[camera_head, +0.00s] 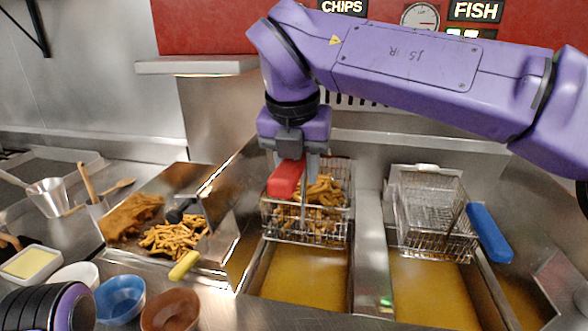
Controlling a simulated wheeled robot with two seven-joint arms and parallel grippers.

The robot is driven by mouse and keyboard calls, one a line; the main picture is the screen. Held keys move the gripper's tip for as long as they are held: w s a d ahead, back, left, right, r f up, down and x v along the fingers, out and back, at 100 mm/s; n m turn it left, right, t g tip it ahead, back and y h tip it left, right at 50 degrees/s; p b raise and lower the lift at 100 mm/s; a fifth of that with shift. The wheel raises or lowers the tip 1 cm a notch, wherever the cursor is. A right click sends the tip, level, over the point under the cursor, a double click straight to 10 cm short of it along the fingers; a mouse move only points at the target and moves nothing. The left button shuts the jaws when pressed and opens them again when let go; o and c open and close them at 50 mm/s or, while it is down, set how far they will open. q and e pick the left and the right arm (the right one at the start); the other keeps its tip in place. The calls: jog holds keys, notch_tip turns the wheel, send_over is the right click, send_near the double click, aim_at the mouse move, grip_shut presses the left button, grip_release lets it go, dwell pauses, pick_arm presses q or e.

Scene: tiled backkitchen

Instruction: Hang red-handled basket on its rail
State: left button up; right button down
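The red-handled basket (306,227) is a wire basket holding golden chips. It is above the oil of the left fryer vat (305,275), near the back wall, and looks roughly level. My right gripper comes down from above and appears shut on the red handle. The rail behind the basket is mostly hidden by the basket and my arm, so I cannot tell whether the basket touches it. My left gripper is out of view; only part of my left arm shows at the bottom left.
A blue-handled empty basket (433,215) is at the right vat (432,290). A metal tray with chips and fried food (172,237) lies left, with a yellow-handled tool (184,266). Blue (119,300) and brown (170,312) bowls stand at the front.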

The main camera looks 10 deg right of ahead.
jog(key=w+d+p, duration=0.4)
jog(key=w+p, duration=0.2)
jog(key=w, duration=0.3)
jog(key=shift+w+d, duration=0.15)
jog(key=shift+w, duration=0.25)
jog(key=shift+f+b, duration=1)
jog(key=shift+f, duration=0.2)
jog(key=shift+f+b, duration=1.35)
jog(key=shift+f, duration=0.25)
